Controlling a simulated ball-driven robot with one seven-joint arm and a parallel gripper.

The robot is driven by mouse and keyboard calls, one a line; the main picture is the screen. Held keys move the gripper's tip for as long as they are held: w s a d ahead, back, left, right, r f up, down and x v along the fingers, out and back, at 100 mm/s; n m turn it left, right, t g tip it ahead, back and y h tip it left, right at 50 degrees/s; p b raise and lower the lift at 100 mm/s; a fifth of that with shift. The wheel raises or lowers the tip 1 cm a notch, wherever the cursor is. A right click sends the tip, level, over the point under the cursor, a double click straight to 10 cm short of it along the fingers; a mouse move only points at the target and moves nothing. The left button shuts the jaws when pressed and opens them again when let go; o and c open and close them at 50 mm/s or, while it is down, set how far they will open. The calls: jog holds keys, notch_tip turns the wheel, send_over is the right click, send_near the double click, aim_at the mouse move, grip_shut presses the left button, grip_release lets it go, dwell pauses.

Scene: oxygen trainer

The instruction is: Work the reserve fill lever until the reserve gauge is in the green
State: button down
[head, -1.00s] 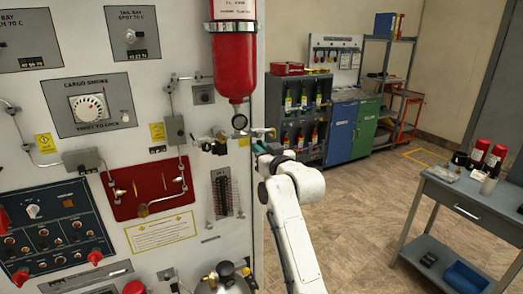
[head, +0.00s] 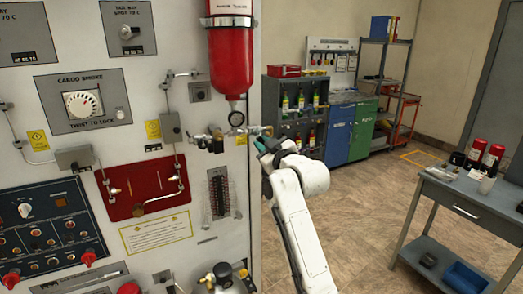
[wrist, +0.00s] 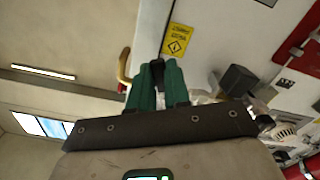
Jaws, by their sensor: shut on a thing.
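My gripper (head: 264,144) is at the right edge of the white panel, just below the fittings under the red bottle (head: 230,60). In the wrist view, its green fingers (wrist: 157,88) are shut on a dark piece (wrist: 157,70), which looks like the grip of the reserve fill lever; the fingers hide most of it. In the head view, the lever (head: 258,130) appears as a short bar right of the valve fittings. A small round gauge (head: 237,118) hangs under the bottle; its needle and any green band are too small to read.
The panel carries a cargo smoke dial (head: 83,104), a red plate with pipework (head: 145,187) and a dark switch box (head: 50,235). A grey side table (head: 450,197) with red-topped bottles stands at right. The floor between is clear.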

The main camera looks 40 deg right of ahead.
jog(key=shift+s+d+r+n+b, duration=0.1)
jog(key=shift+d+n+b, duration=0.05)
jog(key=shift+n, duration=0.35)
jog(key=shift+d+r+n+b, duration=0.1)
jog(key=shift+n+b, duration=0.05)
jog(key=shift+n, duration=0.35)
jog(key=c, duration=1.1)
grip_release()
jog(key=b+v, duration=0.2)
jog(key=v, duration=0.8)
jog(key=shift+s+a, duration=0.1)
jog(key=shift+s, duration=0.3)
